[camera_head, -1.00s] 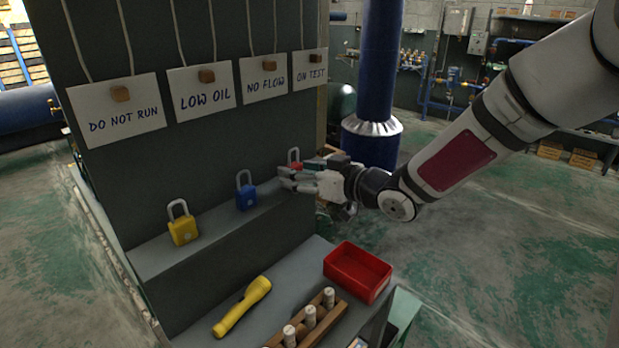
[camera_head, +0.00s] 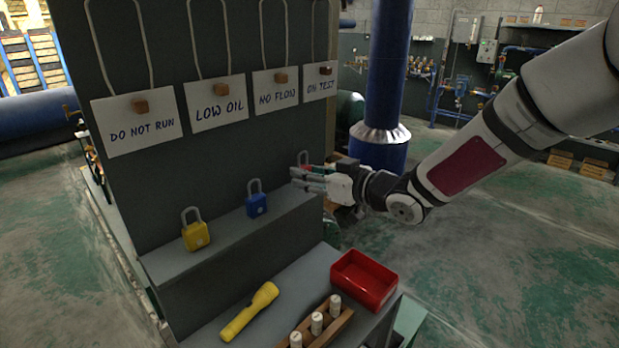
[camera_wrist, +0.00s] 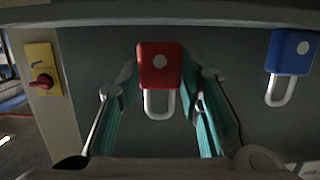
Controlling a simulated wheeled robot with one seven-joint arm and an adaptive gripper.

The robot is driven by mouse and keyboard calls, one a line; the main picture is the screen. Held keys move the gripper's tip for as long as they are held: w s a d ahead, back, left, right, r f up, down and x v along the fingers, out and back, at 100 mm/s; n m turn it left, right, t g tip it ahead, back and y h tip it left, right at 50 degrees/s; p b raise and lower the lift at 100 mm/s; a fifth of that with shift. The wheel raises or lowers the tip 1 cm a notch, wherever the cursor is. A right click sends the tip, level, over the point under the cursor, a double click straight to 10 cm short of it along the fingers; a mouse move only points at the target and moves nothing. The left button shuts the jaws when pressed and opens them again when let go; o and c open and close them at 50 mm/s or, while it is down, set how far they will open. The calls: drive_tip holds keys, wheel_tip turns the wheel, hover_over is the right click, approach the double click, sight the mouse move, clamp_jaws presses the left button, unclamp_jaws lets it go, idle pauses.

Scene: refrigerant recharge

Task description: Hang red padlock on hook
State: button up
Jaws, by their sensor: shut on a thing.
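The red padlock (camera_wrist: 158,66) is between my gripper's two teal-lined fingers in the wrist view, its pale shackle toward the bottom of that picture. My gripper (camera_wrist: 160,85) is shut on its body. In the head view my gripper (camera_head: 306,178) is at the right end of the shelf and hides most of the padlock; a bit of red and the shackle top show. I cannot tell whether the padlock touches the shelf. Brown blocks, such as the one at ON TEST (camera_head: 325,71), stick out from the sign cards; I cannot make out a hook shape.
A blue padlock (camera_head: 257,204) and a yellow padlock (camera_head: 196,236) stand on the shelf (camera_head: 225,235) to the left. Below are a yellow flashlight (camera_head: 249,312), a red tray (camera_head: 364,281) and a wooden rack. A yellow plate with a red knob (camera_wrist: 41,83) shows in the wrist view.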

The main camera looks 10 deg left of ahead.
idle(0.3)
drive_tip(key=f+p+v, duration=0.1)
drive_tip(key=p+v, duration=0.3)
drive_tip(key=v, duration=0.4)
drive_tip(key=shift+s+d+f, duration=0.2)
drive_tip(key=shift+d, duration=0.05)
idle(0.4)
drive_tip(key=shift+w, duration=0.1)
drive_tip(key=w+d+f+m+t+h, duration=0.1)
drive_tip(key=d+f+m+t+h, duration=0.2)
drive_tip(key=d, duration=0.6)
drive_tip(key=w+d+f+m+t+h, duration=0.1)
drive_tip(key=d+f+m+t+h, duration=0.2)
drive_tip(key=d+f+m+h, duration=0.4)
drive_tip(key=d+f+h, duration=0.1)
drive_tip(key=d+h, duration=0.1)
drive_tip(key=d, duration=0.1)
drive_tip(key=shift+w+f, duration=0.2)
drive_tip(key=shift+f, duration=0.05)
